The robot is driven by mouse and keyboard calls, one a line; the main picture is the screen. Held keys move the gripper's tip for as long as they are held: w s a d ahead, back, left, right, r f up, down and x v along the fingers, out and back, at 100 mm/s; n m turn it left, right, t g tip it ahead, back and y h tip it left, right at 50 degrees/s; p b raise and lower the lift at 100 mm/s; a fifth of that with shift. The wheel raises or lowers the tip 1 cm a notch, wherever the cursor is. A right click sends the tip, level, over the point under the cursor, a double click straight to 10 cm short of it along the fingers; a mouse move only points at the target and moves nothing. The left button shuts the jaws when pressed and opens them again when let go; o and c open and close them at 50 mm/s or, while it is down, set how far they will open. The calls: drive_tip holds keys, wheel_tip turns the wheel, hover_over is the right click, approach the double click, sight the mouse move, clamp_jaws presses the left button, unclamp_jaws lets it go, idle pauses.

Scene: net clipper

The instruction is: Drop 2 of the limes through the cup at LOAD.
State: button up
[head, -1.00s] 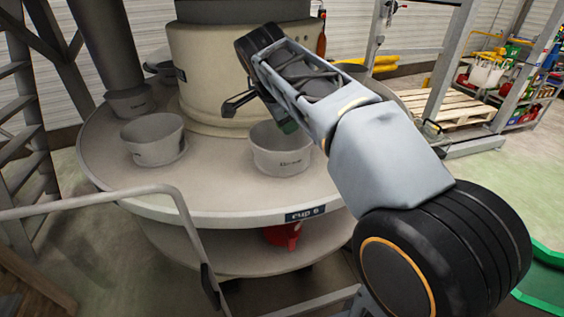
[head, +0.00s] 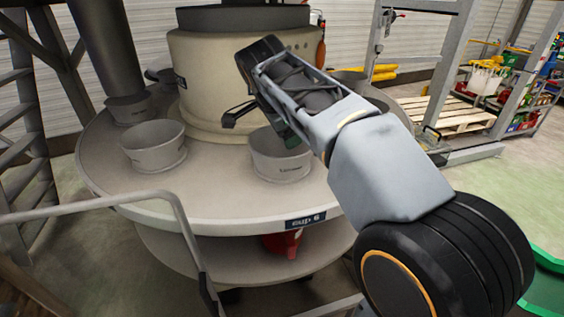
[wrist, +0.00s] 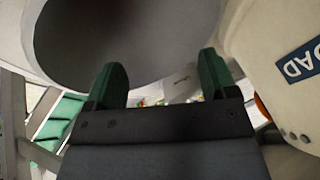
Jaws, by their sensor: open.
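My gripper (head: 288,137) hangs at the near right cup (head: 282,168) on the round table; the arm partly hides it. In the wrist view my gripper (wrist: 161,80) has its two green fingers apart, with no lime between them. A large grey round opening (wrist: 125,40), dark inside, fills the top of that view beyond the fingers. A blue sign ending in "OAD" (wrist: 300,62) shows inverted on a cream body at the right. No lime is recognisable in either view.
The round table (head: 215,205) has a "cup 6" label (head: 305,220) on its edge. Another grey cup (head: 153,150) stands to the left. A cream drum (head: 205,75) rises in the middle. A metal rail (head: 90,205) runs in front; a pallet (head: 465,115) lies right.

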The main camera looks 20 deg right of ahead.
drive_tip(key=v, duration=1.3)
drive_tip(key=shift+r+p, duration=0.3)
drive_tip(key=shift+p, duration=0.1)
drive_tip(key=shift+s, duration=0.15)
